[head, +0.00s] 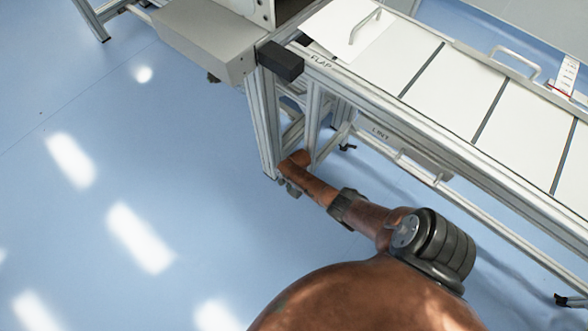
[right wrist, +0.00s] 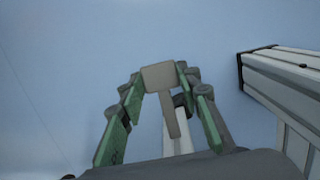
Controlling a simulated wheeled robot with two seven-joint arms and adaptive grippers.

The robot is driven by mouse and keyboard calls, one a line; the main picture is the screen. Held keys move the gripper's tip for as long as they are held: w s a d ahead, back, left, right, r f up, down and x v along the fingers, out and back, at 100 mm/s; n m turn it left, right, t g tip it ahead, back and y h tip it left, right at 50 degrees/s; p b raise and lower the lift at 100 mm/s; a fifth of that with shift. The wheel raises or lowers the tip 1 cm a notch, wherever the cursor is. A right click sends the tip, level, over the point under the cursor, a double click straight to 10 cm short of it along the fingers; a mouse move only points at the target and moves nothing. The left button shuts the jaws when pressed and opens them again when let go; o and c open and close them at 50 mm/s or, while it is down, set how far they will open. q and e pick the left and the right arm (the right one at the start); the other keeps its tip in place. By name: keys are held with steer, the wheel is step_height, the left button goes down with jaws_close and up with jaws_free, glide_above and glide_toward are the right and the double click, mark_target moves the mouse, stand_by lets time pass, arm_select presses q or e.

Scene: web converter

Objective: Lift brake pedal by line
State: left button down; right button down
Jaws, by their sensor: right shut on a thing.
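The brake pedal (right wrist: 159,76) shows in the right wrist view as a small grey-beige plate with a narrow stem running down from it. My right gripper (right wrist: 161,82) has its green-padded fingers on either side of the plate and is shut on it. In the head view my right arm reaches down to the foot of the machine's corner leg (head: 263,125). A dark caster shows there by the floor, but the pedal itself cannot be made out. My left gripper is in neither view.
The converter frame carries white panels (head: 400,66) with handles, and a label reading FLAP. A grey box (head: 208,45) and a black block (head: 281,62) jut out above the leg. A lower bin (head: 395,143) is marked LINT. Blue floor (head: 150,160) at left is clear.

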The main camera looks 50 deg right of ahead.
mark_target(295, 191)
steer(key=shift+d+r, duration=0.1)
steer(key=shift+d, duration=0.55)
steer(key=c, duration=1.8)
jaws_free()
steer(key=shift+s, duration=0.1)
steer(key=o, duration=0.4)
steer(key=shift+a, duration=0.15)
steer(key=shift+c, duration=0.2)
steer(key=shift+o, duration=0.2)
steer(key=shift+a, duration=0.1)
steer(key=shift+a+r, duration=0.1)
steer(key=shift+r, duration=0.05)
step_height(295, 191, up, 10)
